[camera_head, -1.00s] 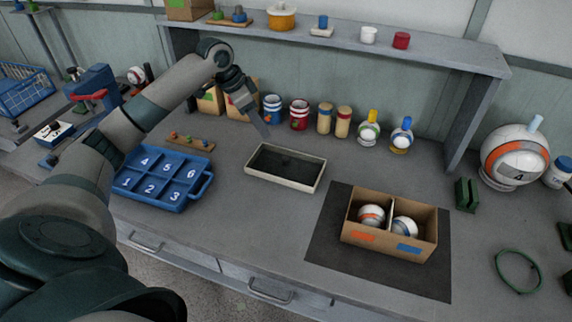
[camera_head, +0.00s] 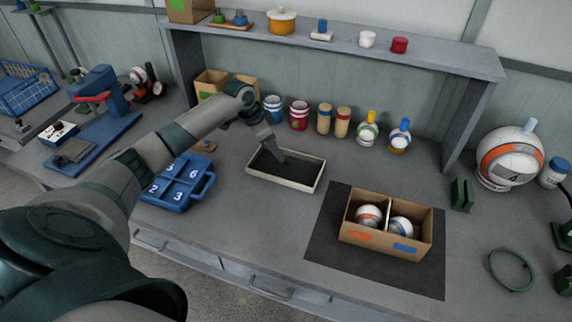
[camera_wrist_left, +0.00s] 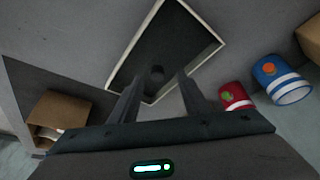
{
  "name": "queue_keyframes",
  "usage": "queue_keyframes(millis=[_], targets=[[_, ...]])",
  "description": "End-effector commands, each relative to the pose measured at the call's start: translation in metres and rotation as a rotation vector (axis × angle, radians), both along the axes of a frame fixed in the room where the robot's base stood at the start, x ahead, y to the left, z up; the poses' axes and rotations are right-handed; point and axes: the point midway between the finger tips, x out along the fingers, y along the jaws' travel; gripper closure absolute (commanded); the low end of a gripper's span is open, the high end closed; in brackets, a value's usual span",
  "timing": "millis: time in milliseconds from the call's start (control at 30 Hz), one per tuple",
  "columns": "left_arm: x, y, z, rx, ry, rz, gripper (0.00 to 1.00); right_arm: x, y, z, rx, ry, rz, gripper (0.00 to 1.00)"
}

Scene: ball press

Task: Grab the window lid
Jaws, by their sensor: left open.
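No part is plainly marked as the window lid. A shallow rectangular piece with a cream rim (camera_head: 300,184) and dark inside lies on the bench. I cannot tell if this piece is the lid. My left gripper (camera_head: 281,157) is over its far left part, pointing down. My right gripper is out of view.
A cardboard box (camera_head: 385,238) with two balls sits on a dark mat (camera_head: 325,250). A blue numbered tray (camera_head: 205,188) lies left, partly behind my arm. Jars, including a red one (camera_head: 299,116), and small bottles stand behind. A large ball (camera_head: 510,150) stands right.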

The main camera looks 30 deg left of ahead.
Motion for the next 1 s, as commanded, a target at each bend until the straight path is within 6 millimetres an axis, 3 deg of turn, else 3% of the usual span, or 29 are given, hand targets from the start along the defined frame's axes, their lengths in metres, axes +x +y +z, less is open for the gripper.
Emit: queue_keyframes(millis=[267,467,700,1000], targets=[[0.003,-0.004,-0.003,-0.002,0.000,0.001,0.57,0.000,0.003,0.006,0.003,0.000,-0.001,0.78],[0.013,-0.019,-0.019,-0.003,0.002,0.000,0.57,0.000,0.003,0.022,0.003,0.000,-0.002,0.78],[0.020,-0.021,-0.042,0.000,0.000,0.001,0.57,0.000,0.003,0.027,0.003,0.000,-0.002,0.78],[0.020,-0.022,-0.044,0.001,-0.001,0.000,0.57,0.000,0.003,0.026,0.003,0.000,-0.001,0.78]])
